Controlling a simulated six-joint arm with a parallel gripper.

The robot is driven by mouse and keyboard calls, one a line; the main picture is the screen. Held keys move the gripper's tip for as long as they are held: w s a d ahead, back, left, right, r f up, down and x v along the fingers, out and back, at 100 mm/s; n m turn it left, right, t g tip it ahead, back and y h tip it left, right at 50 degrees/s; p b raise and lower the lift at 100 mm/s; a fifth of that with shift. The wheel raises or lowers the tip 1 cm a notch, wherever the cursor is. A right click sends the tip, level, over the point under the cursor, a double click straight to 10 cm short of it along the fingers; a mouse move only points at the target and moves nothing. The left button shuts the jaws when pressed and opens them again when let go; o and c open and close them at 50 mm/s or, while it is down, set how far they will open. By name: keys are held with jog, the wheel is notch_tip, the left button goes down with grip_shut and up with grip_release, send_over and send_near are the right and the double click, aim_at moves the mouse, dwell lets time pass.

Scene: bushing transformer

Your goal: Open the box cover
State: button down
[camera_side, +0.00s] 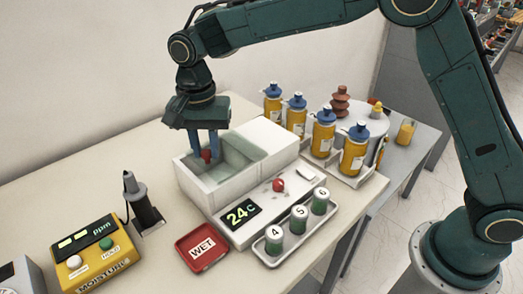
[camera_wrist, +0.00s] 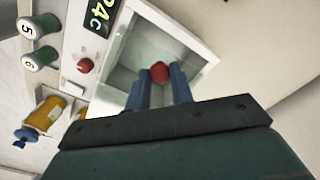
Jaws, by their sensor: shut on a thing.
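The white box (camera_side: 224,192) sits on the table with a "24°C" display on its front ledge. Its left part shows a recessed, pale green interior, and a white block-like top section (camera_side: 268,136) covers the right part. My gripper (camera_side: 205,157) points down over the left part of the box, with its blue fingers shut on a red knob (camera_side: 207,154). In the wrist view the red knob (camera_wrist: 160,72) is between the fingertips, over the box's opening (camera_wrist: 127,57). I cannot tell where the cover's edges lie or whether the knob's base touches it.
A second red knob (camera_side: 278,185) is on the front ledge. Numbered cans (camera_side: 298,220) stand in a tray in front. Yellow bottles (camera_side: 323,133) line the right side. A red "WET" tray (camera_side: 202,247), a dark probe (camera_side: 142,203) and a yellow moisture meter (camera_side: 93,254) are at left.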

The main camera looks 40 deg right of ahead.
send_near(242, 144)
notch_tip(242, 144, down, 5)
jog(key=shift+w+f, duration=0.1)
jog(key=shift+f, duration=0.1)
jog(key=c, duration=1.2)
grip_release()
notch_tip(242, 144, up, 14)
jog(key=shift+f, duration=0.1)
